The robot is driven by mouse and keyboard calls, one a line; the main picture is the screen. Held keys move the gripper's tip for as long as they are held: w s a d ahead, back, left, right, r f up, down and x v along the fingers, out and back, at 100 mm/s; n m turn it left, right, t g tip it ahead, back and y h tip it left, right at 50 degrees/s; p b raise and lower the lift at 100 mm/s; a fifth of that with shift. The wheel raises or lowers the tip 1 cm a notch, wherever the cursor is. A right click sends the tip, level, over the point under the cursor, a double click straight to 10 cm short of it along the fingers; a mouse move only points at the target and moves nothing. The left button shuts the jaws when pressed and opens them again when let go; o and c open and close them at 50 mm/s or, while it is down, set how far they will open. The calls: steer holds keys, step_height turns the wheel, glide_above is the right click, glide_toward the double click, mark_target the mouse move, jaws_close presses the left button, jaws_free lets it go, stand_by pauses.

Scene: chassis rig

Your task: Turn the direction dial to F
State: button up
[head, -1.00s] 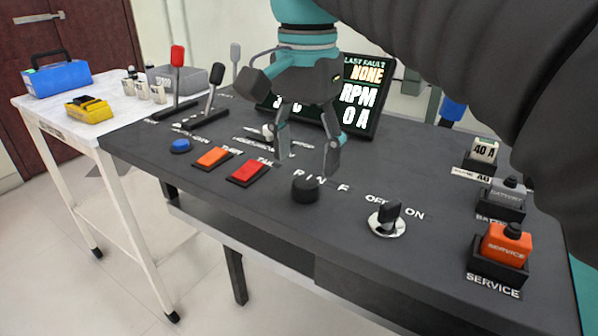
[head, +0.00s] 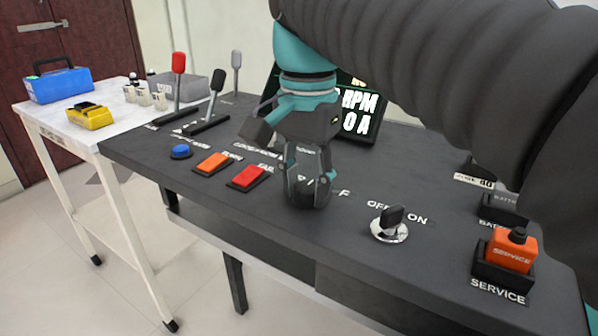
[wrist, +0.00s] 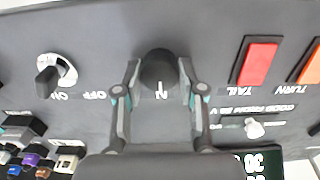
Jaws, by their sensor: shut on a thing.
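The direction dial (wrist: 159,68) is a round black knob on the dark console's front part. In the wrist view it sits between the two fingertips of my gripper (wrist: 158,84), with the letter N just below it. In the head view my gripper (head: 308,197) points down over the dial and its fingers hide nearly all of it. My gripper is shut on the dial. The letter F (head: 344,193) shows to the right of the fingers. I cannot see the dial's pointer mark.
The OFF/ON switch (head: 389,224) stands to the right of the dial. A red button (head: 247,178) and an orange button (head: 212,163) lie to the left. An orange SERVICE plug (head: 511,250) sits at the far right. The screen (head: 362,112) is behind my arm.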

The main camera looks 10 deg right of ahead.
mark_target(306, 187)
steer(key=shift+m, duration=0.4)
steer(key=m+p, duration=0.2)
steer(key=m, duration=0.1)
steer(key=shift+r+m, duration=0.1)
steer(key=shift+m, duration=0.2)
steer(key=shift+m+p, duration=1.05)
steer(key=shift+m, duration=1.15)
steer(key=o, duration=1.1)
steer(key=shift+o, duration=0.2)
step_height(306, 187, up, 12)
